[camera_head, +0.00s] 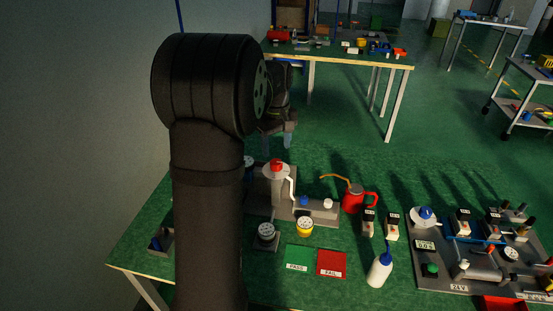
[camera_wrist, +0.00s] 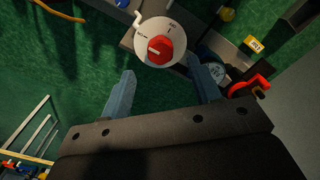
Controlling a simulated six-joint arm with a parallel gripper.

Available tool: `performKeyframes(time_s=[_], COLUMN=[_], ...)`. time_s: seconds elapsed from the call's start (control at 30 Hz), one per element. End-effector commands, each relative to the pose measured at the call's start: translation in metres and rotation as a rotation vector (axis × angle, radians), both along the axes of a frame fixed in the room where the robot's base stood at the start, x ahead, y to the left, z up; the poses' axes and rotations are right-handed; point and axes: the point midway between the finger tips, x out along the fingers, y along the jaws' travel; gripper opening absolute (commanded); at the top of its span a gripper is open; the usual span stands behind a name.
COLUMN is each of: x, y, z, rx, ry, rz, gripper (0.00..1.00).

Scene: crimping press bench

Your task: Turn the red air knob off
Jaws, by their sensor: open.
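The red air knob (camera_wrist: 159,50) sits on a white round dial plate (camera_wrist: 141,32) with dark markings. A white pointer line shows on the knob in the wrist view. In the head view the red knob (camera_head: 276,165) tops the grey press (camera_head: 278,186) on the green bench. My gripper (camera_wrist: 162,84) is open and empty, its two bluish fingers apart, short of the knob in the wrist view. In the head view the gripper (camera_head: 288,141) is small, just above and behind the knob. My arm covers part of the bench left of the press.
A red oil can (camera_head: 354,198), a yellow-rimmed cup (camera_head: 305,227), and green PASS (camera_head: 298,258) and red FAIL (camera_head: 332,264) pads lie near the press. A red hook-shaped part (camera_wrist: 250,88) is beside the right finger. The bench behind the press is clear.

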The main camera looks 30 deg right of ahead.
Motion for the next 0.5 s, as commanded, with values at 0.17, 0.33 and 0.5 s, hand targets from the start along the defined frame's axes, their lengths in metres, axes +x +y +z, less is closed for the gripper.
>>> performKeyframes(time_s=[0.17, 0.33, 0.5], x=[-0.001, 0.000, 0.000], y=[0.001, 0.000, 0.000], z=[-0.034, -0.051, -0.057], rx=[0.003, 0.001, 0.001], ry=[0.003, 0.001, 0.000], rz=[0.000, 0.000, 0.000], gripper=[0.57, 0.57, 0.57])
